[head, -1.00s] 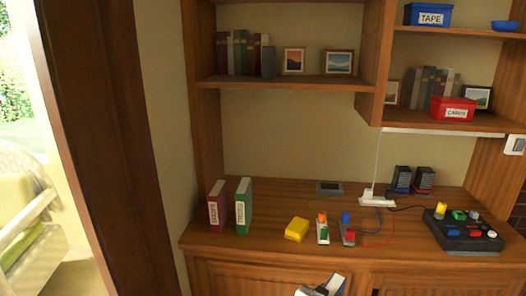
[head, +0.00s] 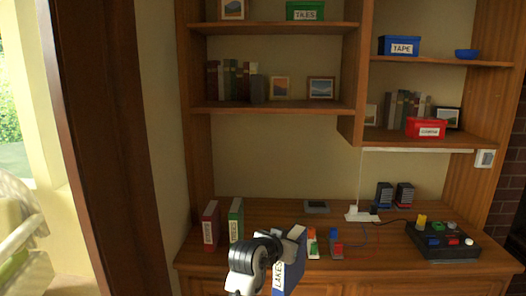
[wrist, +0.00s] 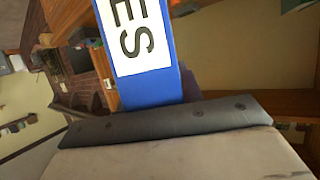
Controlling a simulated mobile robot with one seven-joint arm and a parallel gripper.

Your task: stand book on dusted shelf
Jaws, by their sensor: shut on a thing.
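My gripper (head: 292,240) is shut on a blue book (head: 288,278) with a white label reading LAKES, held above the front of the desk. In the wrist view the book (wrist: 150,90) rises from the gripper's dark finger pad, with the letters ES showing. The middle shelf (head: 275,105) holds a row of upright books (head: 232,80) at its left, with a dark grey block at their right end and two framed pictures. Its front has bare stretches. I cannot tell which shelf is dusted.
A control box (head: 442,241) sits at right. The right shelf (head: 425,141) holds books and a red box (head: 426,127). A vertical divider separates the shelves.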

